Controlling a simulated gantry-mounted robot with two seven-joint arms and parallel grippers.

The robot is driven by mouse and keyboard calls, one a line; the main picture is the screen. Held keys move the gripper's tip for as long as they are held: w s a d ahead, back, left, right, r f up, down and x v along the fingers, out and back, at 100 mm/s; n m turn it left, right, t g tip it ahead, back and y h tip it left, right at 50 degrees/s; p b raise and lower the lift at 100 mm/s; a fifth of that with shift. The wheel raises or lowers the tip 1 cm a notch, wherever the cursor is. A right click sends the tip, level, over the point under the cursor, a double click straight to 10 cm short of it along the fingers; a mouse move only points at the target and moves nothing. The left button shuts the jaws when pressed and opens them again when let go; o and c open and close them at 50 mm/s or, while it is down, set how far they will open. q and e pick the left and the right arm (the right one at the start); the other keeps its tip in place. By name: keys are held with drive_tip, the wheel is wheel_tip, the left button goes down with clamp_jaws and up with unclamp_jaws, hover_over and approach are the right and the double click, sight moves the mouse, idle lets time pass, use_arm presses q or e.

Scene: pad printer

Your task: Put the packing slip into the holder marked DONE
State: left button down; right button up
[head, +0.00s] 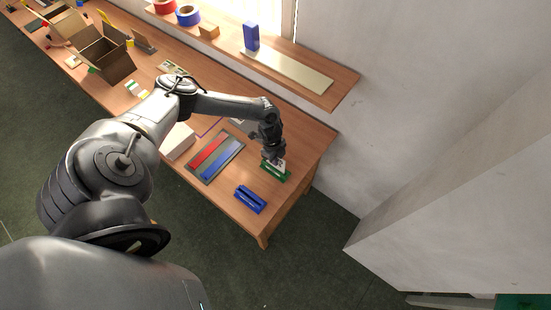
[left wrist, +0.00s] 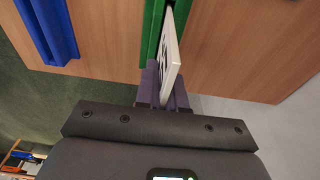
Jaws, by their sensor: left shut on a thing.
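My left gripper (head: 271,155) is shut on the packing slip (head: 280,163), a thin white card with dark print. The slip also shows edge-on between the fingers in the left wrist view (left wrist: 171,52). The slip stands roughly upright at the green holder (head: 275,175), near the table's right end. In the left wrist view the green holder (left wrist: 151,28) is right against the slip; I cannot tell whether the slip's lower edge is inside its slot. A blue holder (head: 250,199) stands empty nearby. I cannot read the markings on either holder. My right gripper is not in view.
A grey tray (head: 232,149) with a red and a blue strip lies left of the holders. A wall shelf (head: 335,91) overhangs the table's back. An open cardboard box (head: 103,58) is farther off at the left.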

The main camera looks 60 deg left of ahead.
use_arm(q)
drive_tip(key=shift+f, duration=0.35)
drive_tip(key=c, duration=1.2)
unclamp_jaws()
drive_tip(key=shift+o, duration=0.2)
drive_tip(key=shift+r, duration=0.25)
wheel_tip(320, 180, up, 6)
drive_tip(key=p, duration=0.5)
drive_tip(key=shift+f+p, duration=0.15)
drive_tip(key=shift+p, duration=0.25)
drive_tip(key=shift+d, duration=0.1)
